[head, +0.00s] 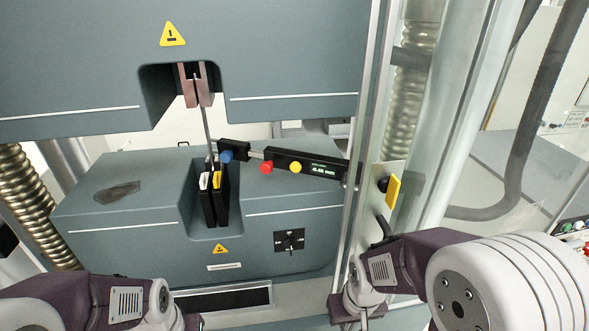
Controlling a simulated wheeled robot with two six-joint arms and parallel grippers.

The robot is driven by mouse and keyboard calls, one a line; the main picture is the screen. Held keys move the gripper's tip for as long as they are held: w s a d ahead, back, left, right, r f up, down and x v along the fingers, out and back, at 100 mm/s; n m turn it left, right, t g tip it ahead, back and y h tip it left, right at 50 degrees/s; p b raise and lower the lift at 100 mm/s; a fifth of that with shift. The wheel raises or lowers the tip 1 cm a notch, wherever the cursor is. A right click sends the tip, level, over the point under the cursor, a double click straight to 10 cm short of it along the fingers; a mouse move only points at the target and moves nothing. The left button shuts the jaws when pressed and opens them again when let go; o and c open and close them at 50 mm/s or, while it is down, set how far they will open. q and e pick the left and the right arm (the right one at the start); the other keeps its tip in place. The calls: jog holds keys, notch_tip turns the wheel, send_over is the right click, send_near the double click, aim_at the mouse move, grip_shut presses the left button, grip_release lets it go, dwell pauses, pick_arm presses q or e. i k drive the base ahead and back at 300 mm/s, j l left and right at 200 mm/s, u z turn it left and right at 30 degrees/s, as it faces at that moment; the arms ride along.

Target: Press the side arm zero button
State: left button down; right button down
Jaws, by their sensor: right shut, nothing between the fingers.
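The black side arm (325,168) reaches in from the right post toward the thin upright specimen (206,128). Its small display reads about 0.46 mm. A red button (266,167) and a yellow button (295,167) sit on its front. A blue knob (227,156) is at its left end. I cannot read labels that tell which button is zero. My right gripper (363,318) is shut and empty, low at the bottom edge, below and right of the side arm and well apart from it. My left arm shows at the lower left; its fingers are not visible.
The upper grip (188,88) and lower grip (214,195) of the grey machine stand left of the side arm. A clear guard with a yellow handle (393,191) is at the right. A black rotary switch (289,241) is on the lower block.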

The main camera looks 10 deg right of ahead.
aim_at(296, 167)
jog(key=j+z, duration=1.2)
